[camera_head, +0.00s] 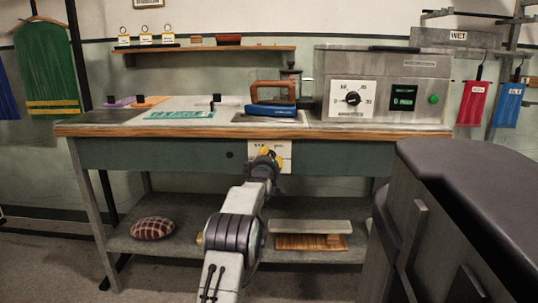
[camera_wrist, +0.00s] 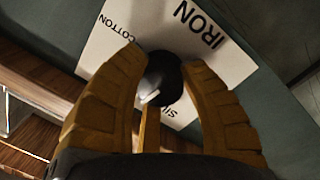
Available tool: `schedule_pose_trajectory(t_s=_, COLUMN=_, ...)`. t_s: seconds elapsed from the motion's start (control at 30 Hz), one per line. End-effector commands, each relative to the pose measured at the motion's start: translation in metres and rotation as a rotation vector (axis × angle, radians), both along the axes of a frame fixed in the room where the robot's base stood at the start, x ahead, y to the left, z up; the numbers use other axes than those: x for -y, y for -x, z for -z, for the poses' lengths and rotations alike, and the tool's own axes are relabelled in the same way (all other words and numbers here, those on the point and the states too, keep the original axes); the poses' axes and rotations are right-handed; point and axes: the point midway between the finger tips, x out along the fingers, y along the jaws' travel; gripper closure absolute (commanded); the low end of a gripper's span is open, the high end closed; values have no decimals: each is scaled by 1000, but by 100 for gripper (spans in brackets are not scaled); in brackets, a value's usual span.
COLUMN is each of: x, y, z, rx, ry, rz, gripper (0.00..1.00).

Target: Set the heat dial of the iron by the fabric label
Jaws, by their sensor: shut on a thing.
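The heat dial is a black round knob (camera_wrist: 163,72) on a white plate (camera_wrist: 215,62) reading IRON. The plate also shows in the head view (camera_head: 284,157), on the front of the bench. COTTON is printed on one side of the knob and SILK, partly covered, below it. A white mark shows on the knob's lower left side in the wrist view. My gripper (camera_head: 266,153) has its yellow fingers on either side of the knob, shut on it; it also shows in the wrist view (camera_wrist: 165,75). The iron (camera_head: 271,108), blue with a brown handle, stands on the bench top. I cannot read a fabric label.
A teal cloth (camera_head: 180,115) lies on the bench top, left of the iron. A grey box with a dial and green display (camera_head: 403,97) stands at the right. A dark padded block (camera_head: 470,190) fills the right foreground. A plaid cushion (camera_head: 153,228) lies on the lower shelf.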

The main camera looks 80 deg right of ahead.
Motion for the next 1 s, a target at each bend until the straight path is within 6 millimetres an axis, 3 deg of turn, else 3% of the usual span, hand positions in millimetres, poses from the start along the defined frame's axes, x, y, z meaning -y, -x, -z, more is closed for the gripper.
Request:
schedule_pose_trajectory(t_s=0.5, x=0, y=-2, z=-4, rx=338, ry=-18, rz=11, gripper=94)
schedule_pose_trajectory(t_s=1.0, x=0, y=-3, z=-4, rx=416, ry=-20, rz=13, gripper=94)
